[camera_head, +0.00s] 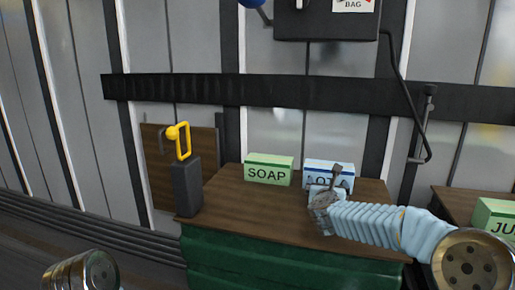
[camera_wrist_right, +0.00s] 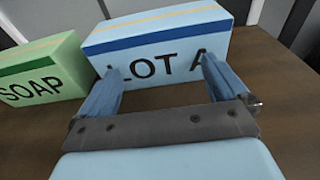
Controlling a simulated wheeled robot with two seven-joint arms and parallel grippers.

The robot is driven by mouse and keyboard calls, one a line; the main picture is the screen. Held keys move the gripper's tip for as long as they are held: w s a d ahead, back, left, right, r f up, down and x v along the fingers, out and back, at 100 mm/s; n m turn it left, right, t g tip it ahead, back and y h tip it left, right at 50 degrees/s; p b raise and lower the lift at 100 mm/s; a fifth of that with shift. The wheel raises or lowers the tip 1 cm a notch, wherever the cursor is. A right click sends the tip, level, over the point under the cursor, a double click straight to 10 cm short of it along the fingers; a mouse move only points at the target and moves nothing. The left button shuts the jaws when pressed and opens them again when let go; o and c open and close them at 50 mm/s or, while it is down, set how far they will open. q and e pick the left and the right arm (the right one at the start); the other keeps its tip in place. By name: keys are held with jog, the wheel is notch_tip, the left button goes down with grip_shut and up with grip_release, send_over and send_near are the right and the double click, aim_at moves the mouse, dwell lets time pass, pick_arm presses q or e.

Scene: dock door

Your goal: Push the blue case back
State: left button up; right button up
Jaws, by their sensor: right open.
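The blue case is a light blue box with a darker blue stripe (camera_head: 316,169), standing upright on the brown tabletop (camera_head: 235,208). In the right wrist view the box (camera_wrist_right: 155,38) reads "LOT A". My right gripper (camera_head: 323,192) is in front of the box's lettered face. In the right wrist view the gripper (camera_wrist_right: 160,66) has its two fingers apart, with nothing held between them. The fingertips overlap the lower part of the face; I cannot tell whether they touch it. My left gripper is not in view.
A green SOAP box (camera_head: 268,169) stands close to the left of the blue case. A dark post with a yellow handle (camera_head: 183,142) is at the table's left. A green box (camera_head: 495,217) sits on another surface at right. The wall is behind.

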jog(key=shift+f+b+v, duration=0.25)
jog(key=shift+b+v, duration=0.5)
jog(key=shift+v, duration=0.2)
jog(key=shift+f+b+v, duration=0.2)
jog(key=shift+b+v, duration=0.55)
jog(key=shift+v, duration=0.25)
jog(key=shift+b+v, duration=0.65)
jog(key=shift+v, duration=0.5)
jog(key=shift+s+a, duration=0.1)
jog(key=shift+s, duration=0.25)
jog(key=shift+f, duration=0.1)
